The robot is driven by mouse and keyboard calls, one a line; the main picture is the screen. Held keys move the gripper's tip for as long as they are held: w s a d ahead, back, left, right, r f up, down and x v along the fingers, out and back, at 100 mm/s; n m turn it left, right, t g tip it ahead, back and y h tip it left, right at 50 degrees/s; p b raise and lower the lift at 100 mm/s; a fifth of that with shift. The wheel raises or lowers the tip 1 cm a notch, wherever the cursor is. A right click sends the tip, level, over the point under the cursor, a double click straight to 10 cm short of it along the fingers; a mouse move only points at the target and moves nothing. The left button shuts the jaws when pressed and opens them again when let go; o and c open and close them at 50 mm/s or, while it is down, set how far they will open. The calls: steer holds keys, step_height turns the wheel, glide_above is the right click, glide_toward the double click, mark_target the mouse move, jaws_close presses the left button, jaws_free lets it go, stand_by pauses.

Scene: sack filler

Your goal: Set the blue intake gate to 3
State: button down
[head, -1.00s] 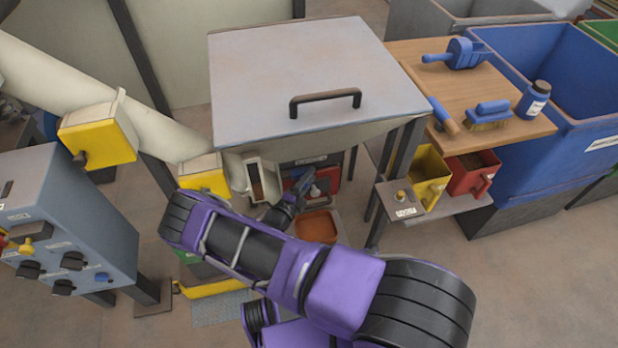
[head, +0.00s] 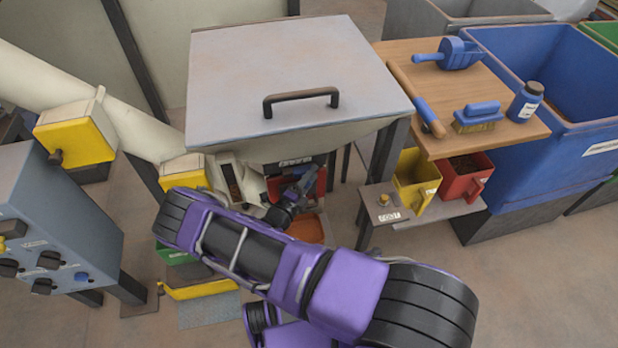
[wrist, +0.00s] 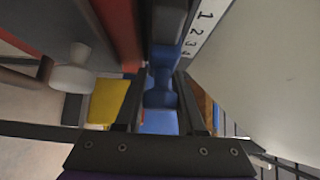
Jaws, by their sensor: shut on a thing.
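The blue intake gate (wrist: 163,58) shows in the wrist view as a narrow blue piece with a rounded handle. A white scale (wrist: 200,30) marked 1, 2, 3, 4 runs along its right side. I cannot tell which number the gate lines up with. My gripper (wrist: 158,98) is shut on the blue handle, with one dark finger on each side of it. In the head view my gripper (head: 306,182) reaches under the grey hopper (head: 300,75), in front of a red panel (head: 318,184). The blue gate cannot be made out there.
A white knob (wrist: 72,75) stands left of my fingers, beside a red surface (wrist: 117,28). A pale wall (wrist: 265,75) is close on the right. A small shelf with yellow (head: 415,185) and red bins (head: 468,180) stands right of the hopper legs. A control cabinet (head: 60,220) is at left.

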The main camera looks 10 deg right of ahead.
steer(key=shift+d, duration=0.2)
steer(key=c, duration=0.5)
jaws_free()
steer(key=shift+a, duration=0.1)
steer(key=v, duration=1.7)
steer(key=shift+s+a+r, duration=0.1)
steer(key=shift+s+r, duration=0.05)
